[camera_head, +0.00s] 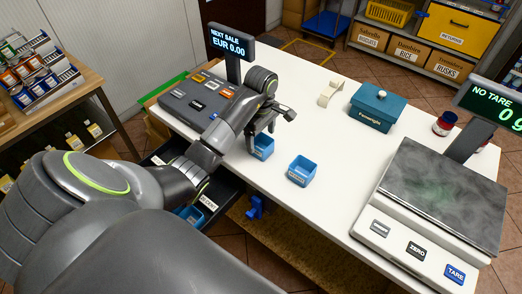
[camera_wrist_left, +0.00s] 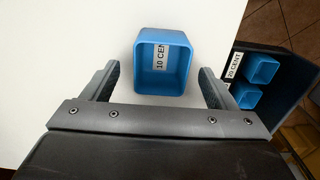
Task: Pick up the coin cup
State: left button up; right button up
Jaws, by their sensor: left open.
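A blue square coin cup (camera_head: 263,152) stands on the white counter under my left gripper (camera_head: 264,127), which partly hides it. In the left wrist view, a blue cup with a "10 CENT" label (camera_wrist_left: 163,82) lies between the spread fingers of the left gripper (camera_wrist_left: 158,84), with a gap on each side. The left gripper is open and empty. A second blue cup (camera_head: 302,172) stands on the counter to the right. The "20 CENT" cup (camera_wrist_left: 262,69) and another blue cup (camera_wrist_left: 246,96) sit in the dark drawer. My right gripper is not in view.
The open cash drawer (camera_head: 228,190) is below the counter edge. A cash register (camera_head: 198,98) stands behind my left arm. A teal box (camera_head: 372,108), a dark jar (camera_head: 444,124) and a scale (camera_head: 440,195) stand right. The counter between cups and scale is clear.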

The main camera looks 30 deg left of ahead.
aim_at(261, 145)
pick_arm(q)
jog(key=shift+s+f+p, duration=0.1)
jog(key=shift+f+p, duration=0.6)
jog(key=shift+f, duration=1.45)
jog(key=shift+c, duration=0.3)
jog(key=c, duration=1)
